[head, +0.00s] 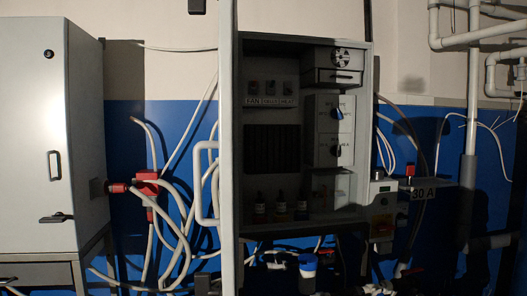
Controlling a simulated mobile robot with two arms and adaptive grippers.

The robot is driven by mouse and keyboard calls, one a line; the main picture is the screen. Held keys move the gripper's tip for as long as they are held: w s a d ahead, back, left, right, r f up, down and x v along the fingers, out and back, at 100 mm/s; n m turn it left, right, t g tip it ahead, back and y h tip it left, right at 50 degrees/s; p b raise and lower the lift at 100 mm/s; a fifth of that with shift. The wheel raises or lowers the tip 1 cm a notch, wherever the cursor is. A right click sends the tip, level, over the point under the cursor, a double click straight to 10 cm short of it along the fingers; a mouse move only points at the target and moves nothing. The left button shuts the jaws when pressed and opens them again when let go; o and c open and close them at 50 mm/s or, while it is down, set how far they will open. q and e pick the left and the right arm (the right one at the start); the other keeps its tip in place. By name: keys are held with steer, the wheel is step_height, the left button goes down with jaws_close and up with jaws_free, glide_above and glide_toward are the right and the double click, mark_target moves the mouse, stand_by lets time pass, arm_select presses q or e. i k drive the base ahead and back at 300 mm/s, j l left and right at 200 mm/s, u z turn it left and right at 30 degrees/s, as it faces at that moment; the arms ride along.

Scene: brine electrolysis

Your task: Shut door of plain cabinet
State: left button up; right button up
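A grey cabinet in the middle stands open. Its door (228,150) is swung out toward me on the left side and shows nearly edge-on. A white bar handle (197,185) sticks out to the left of the door. Inside the cabinet (366,130) are dark switches, a panel labelled for fan and other controls, white units with knobs, and several small bottles on the floor of it. At the left, a pale, smooth-fronted cabinet (30,120) has its door shut. I cannot tell which cabinet is called plain. Neither of my grippers is in view.
A red socket (146,187) with grey cables hangs between the cabinets. Pipes (474,100) run along the right wall. Dark clutter lies below.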

mark_target(227, 144)
steer(key=j+z, duration=0.1)
steer(key=j, duration=1.5)
